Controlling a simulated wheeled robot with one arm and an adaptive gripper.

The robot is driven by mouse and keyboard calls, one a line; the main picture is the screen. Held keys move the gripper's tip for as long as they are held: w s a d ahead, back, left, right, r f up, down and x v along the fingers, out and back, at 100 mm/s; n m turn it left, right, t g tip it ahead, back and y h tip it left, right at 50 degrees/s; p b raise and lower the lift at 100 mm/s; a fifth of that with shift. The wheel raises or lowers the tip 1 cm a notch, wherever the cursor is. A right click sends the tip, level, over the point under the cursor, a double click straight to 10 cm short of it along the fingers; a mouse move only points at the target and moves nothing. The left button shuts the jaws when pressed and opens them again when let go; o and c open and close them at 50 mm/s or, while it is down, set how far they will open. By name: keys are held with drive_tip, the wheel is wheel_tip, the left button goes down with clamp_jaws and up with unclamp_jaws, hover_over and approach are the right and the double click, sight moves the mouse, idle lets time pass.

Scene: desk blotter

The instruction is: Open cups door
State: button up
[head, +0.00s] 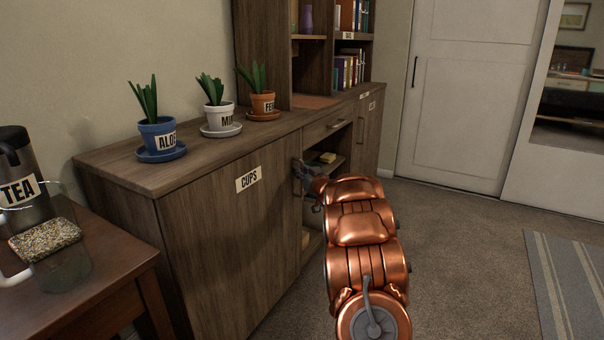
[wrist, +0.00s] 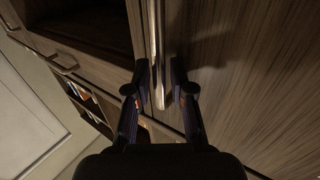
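The cups door (head: 228,235) is a dark wood cabinet door with a white "CUPS" label (head: 248,179). It looks shut, flush with the cabinet front. In the wrist view the door (wrist: 240,80) fills the right side, and its vertical metal bar handle (wrist: 156,45) runs down between my fingertips. My gripper (head: 303,177) is at the door's right edge in the head view. In the wrist view my gripper (wrist: 160,78) is open, one finger on each side of the handle, with narrow gaps. The handle is hidden behind my gripper in the head view.
An open shelf compartment (head: 336,165) lies right of the door under a drawer. Potted plants, one a blue aloe pot (head: 158,136), stand on the cabinet top. A side table (head: 70,285) with a tea canister (head: 22,185) is at left. Carpet (head: 450,260) at right is clear.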

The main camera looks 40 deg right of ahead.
drive_tip(key=shift+c, duration=0.5)
clamp_jaws()
